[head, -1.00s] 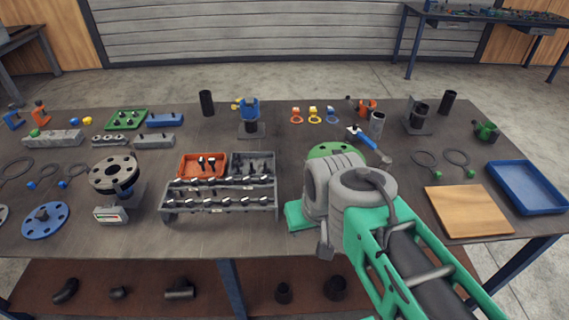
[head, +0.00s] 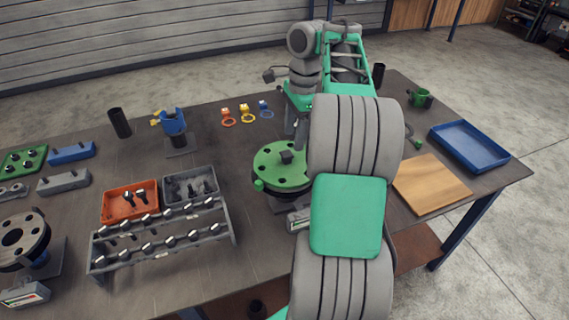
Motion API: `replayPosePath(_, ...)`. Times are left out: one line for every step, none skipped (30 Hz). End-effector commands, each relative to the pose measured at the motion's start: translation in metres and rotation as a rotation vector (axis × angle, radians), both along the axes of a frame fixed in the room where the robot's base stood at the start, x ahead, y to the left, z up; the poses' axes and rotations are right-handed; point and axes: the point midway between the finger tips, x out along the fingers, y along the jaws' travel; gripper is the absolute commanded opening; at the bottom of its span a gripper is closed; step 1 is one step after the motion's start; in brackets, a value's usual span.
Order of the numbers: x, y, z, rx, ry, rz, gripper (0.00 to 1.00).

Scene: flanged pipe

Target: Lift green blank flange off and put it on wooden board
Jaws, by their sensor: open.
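The green blank flange (head: 270,178) is a round plate with holes and a dark square knob (head: 287,157) on its top. It lies on the pipe stand at the middle of the table, its right side hidden behind my arm. The wooden board (head: 432,184) lies flat and bare at the right of the table. My gripper (head: 293,128) points down just above and behind the flange, open and empty, partly hidden by my arm. It appears apart from the flange.
A blue tray (head: 470,146) lies right of the board. An orange bin (head: 130,202), a grey bin (head: 190,186) and a bolt rack (head: 165,240) stand left of the flange. A blue-topped stand (head: 174,124) and small coloured rings are behind.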

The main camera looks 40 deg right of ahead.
Motion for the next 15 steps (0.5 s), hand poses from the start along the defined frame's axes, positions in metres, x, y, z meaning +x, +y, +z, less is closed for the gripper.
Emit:
replayPosePath(0.002, 0.004, -0.014, 0.000, 0.000, 0.006, 0.55)
replayPosePath(0.003, 0.005, -0.017, 0.000, -0.001, 0.007, 0.55)
replayPosePath(0.004, 0.006, -0.023, 0.000, -0.001, 0.010, 0.55)
replayPosePath(0.005, 0.008, -0.028, 0.000, -0.001, 0.010, 0.55)
replayPosePath(0.006, 0.009, -0.034, 0.000, -0.001, 0.010, 0.55)
replayPosePath(0.007, 0.010, -0.042, 0.000, -0.001, 0.011, 0.55)
replayPosePath(0.008, 0.011, -0.048, 0.000, -0.001, 0.010, 0.55)
replayPosePath(0.008, 0.011, -0.052, -0.001, -0.002, 0.011, 0.55)
replayPosePath(0.008, 0.012, -0.057, -0.001, -0.002, 0.010, 0.55)
replayPosePath(0.008, 0.012, -0.058, -0.001, -0.003, 0.009, 0.55)
replayPosePath(0.008, 0.012, -0.059, -0.001, -0.003, 0.009, 0.55)
replayPosePath(0.008, 0.013, -0.060, -0.001, -0.003, 0.009, 0.55)
replayPosePath(0.008, 0.013, -0.060, -0.001, -0.003, 0.009, 0.55)
replayPosePath(0.008, 0.013, -0.059, -0.001, -0.003, 0.009, 0.55)
replayPosePath(0.008, 0.012, -0.058, -0.001, -0.003, 0.008, 0.55)
